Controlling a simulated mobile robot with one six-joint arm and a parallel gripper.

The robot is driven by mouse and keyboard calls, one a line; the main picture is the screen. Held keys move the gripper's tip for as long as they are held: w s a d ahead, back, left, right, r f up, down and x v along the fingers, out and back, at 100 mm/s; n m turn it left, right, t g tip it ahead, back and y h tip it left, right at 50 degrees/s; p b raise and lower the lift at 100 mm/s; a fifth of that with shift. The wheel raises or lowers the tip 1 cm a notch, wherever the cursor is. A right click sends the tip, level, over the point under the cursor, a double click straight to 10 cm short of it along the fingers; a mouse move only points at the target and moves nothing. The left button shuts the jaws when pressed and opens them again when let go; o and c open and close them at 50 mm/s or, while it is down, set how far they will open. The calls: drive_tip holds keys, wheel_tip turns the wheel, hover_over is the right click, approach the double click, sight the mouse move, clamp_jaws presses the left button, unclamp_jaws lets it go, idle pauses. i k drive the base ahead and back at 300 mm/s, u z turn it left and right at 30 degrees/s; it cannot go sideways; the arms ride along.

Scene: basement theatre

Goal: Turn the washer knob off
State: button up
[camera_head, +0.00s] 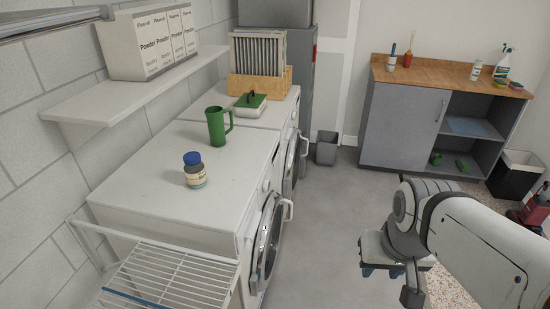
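Two white front-loading machines stand end to end along the left wall. The near machine (130,195) has a round door (268,242) on its right-facing front, and a small round knob (266,185) shows high on that front. The far machine (265,117) has a similar door (291,165). I cannot tell which is the washer, nor read the knob's setting at this angle. My gripper (383,272) hangs at the lower right over the floor, apart from both machines. Its fingertips are small and partly hidden, so its opening is unclear. I see nothing held in it.
A green mug (217,126) and a blue-capped jar (194,170) stand on the near machine. A wire rack (170,275) juts out at the front. A small bin (327,148) and a grey cabinet (397,118) stand behind. Grey floor between machines and arm is clear.

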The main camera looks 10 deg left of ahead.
sight(266, 184)
drive_tip(key=z, duration=0.15)
drive_tip(key=i, duration=0.9)
drive_tip(key=u, duration=0.05)
